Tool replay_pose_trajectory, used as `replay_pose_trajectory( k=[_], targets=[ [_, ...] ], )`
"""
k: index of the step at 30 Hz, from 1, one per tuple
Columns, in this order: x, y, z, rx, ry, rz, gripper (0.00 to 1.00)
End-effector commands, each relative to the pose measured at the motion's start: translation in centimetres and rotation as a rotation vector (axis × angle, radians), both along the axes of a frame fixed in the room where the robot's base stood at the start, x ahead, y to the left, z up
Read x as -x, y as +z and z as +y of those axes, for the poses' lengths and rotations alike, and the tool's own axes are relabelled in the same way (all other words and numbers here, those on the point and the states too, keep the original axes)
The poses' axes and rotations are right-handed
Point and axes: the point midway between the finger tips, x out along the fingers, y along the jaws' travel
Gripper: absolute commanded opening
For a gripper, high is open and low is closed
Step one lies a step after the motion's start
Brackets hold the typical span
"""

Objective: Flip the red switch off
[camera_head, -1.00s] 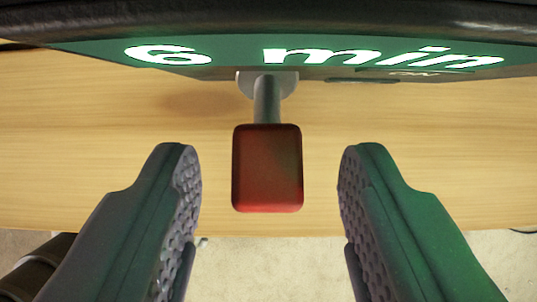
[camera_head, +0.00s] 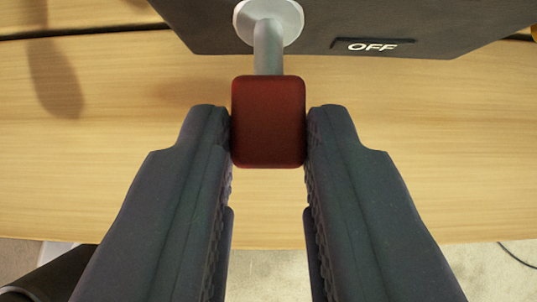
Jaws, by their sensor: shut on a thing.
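The red switch (camera_head: 268,122) is a rounded red block on the end of a grey lever. The lever (camera_head: 268,45) comes out of a round pale collar (camera_head: 268,18) on a dark panel (camera_head: 440,22). A label reading "OFF" (camera_head: 373,46) is on the panel, right of the lever. My gripper (camera_head: 268,135) is shut on the red block, one finger touching its left side and one its right. The parts of the block facing the fingers are hidden.
A light wooden table top (camera_head: 430,150) lies below the panel, with clear room on both sides of my gripper. Its front edge runs across the lower part of the view, with pale floor beyond. A thin dark cable (camera_head: 515,256) lies at the lower right.

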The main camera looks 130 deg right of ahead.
Motion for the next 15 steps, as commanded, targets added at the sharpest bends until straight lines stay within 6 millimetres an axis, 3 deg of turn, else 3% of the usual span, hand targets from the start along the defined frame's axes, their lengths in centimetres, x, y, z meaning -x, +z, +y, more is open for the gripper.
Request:
replay_pose_trajectory(
  k=[1,15],
  targets=[
    [0.4,-1.3,-0.2,-0.037,-0.005,-0.015,0.0],
    [0.3,-3.6,-0.4,-0.36,-0.005,-0.256,0.0]
  ],
)
